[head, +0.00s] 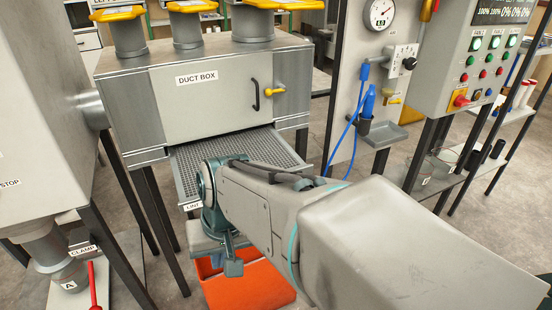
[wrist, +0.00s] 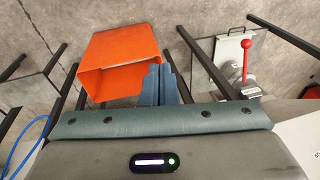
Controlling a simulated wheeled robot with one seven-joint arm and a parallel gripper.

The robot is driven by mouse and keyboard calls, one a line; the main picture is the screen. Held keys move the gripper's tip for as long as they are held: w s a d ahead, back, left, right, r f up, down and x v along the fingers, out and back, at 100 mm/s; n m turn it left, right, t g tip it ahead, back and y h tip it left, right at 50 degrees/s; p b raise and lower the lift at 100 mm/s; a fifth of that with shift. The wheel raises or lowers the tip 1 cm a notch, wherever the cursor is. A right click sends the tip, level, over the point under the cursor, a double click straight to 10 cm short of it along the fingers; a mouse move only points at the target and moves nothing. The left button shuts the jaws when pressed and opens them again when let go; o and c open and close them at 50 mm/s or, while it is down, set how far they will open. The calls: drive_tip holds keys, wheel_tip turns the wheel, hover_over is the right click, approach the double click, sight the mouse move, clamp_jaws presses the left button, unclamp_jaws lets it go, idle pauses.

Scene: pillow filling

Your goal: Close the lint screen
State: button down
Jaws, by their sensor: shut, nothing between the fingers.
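The lint screen (head: 240,150) is a grey mesh tray that sticks out from the slot under the duct box (head: 205,95) in the head view. A partly hidden label (head: 193,206) is on its front edge. My arm covers much of its front and right side. My gripper (head: 232,268) is in front of the screen and points down. In the wrist view its blue-grey fingers (wrist: 166,88) are together with nothing between them. The lint screen cannot be made out in the wrist view. I cannot tell whether my wrist touches the screen's front edge.
An orange bin (head: 245,288) is below my gripper; it also shows in the wrist view (wrist: 120,52). A clamp with a red handle (head: 93,285) is at lower left. Dark table legs stand on both sides. A blue hose (head: 349,130) and control panel (head: 475,60) are at right.

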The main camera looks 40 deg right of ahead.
wheel_tip(320, 180, down, 4)
drive_tip(key=d+m+y+b, duration=0.1)
drive_tip(key=m+y+b, duration=0.15)
drive_tip(key=m, duration=0.25)
drive_tip(key=m+t+h+b, duration=0.95)
drive_tip(key=m+t, duration=0.65)
drive_tip(key=m, duration=1.4)
approach(312, 170)
drive_tip(key=shift+y, duration=0.8)
drive_tip(key=x, duration=0.2)
drive_tip(key=b+x, duration=0.1)
drive_tip(key=x, duration=0.1)
drive_tip(key=d+b+x, duration=0.1)
drive_tip(key=x, duration=0.1)
drive_tip(key=shift+w+r, duration=0.2)
drive_tip(key=shift+w, duration=0.1)
